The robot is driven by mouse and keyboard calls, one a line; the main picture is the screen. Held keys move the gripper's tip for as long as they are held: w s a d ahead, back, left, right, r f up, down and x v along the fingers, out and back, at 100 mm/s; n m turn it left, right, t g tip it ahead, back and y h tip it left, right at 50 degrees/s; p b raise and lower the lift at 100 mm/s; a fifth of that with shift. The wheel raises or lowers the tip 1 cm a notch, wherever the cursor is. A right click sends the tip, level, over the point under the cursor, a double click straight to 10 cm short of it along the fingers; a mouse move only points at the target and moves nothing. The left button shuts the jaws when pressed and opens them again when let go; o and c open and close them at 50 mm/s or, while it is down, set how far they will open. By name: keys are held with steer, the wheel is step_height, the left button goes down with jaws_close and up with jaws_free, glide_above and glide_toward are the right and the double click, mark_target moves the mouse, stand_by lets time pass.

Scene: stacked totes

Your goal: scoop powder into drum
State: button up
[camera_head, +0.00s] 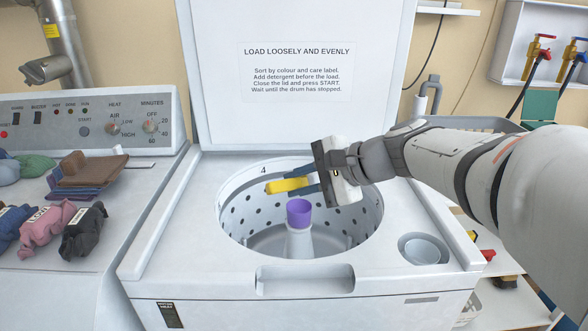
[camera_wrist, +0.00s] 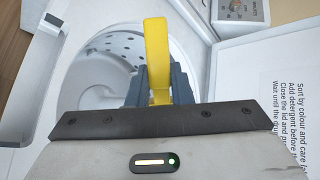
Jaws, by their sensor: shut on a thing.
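My gripper (camera_head: 302,184) is shut on the yellow scoop (camera_head: 286,186) and holds it over the open drum (camera_head: 235,210). In the wrist view the yellow scoop (camera_wrist: 157,50) stands out between the two grey fingers of my gripper (camera_wrist: 158,82), with the perforated drum wall (camera_wrist: 105,60) behind it. Only a narrow yellow part of the scoop shows, and I cannot tell whether it carries powder. The drum has a central post (camera_head: 300,243) with a purple top (camera_head: 299,212), just below the scoop. No loose powder is visible.
The washer lid (camera_head: 300,125) stands open behind the drum. A round pale cup (camera_head: 422,250) sits in the front right of the washer top. At left, a dryer (camera_head: 90,120) carries folded cloths (camera_head: 85,172) and several tied bundles (camera_head: 47,225). The drum opening is clear.

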steer(key=shift+f+n+t+y+b, duration=0.15)
steer(key=shift+t+y+b, duration=0.45)
steer(key=shift+b, duration=2.25)
steer(key=shift+f+n+t+y+b, duration=0.25)
steer(key=shift+t+b, duration=0.65)
steer(key=shift+b, duration=1.9)
steer(key=shift+r+b, duration=0.25)
steer(key=shift+b, duration=0.25)
steer(key=shift+r+y, duration=0.15)
steer(key=shift+y, duration=0.1)
steer(key=shift+f+t+b, duration=0.2)
steer(key=shift+t+b, duration=0.1)
steer(key=shift+b, duration=0.5)
steer(key=t+y+b, duration=0.1)
steer(key=t+b, duration=0.1)
steer(key=b, duration=0.8)
steer(key=shift+n+y, duration=0.4)
steer(key=shift+b, duration=0.35)
steer(key=shift+t+y, duration=0.3)
steer(key=shift+t, duration=0.1)
steer(key=shift+r+b, duration=0.15)
steer(key=shift+b, duration=0.15)
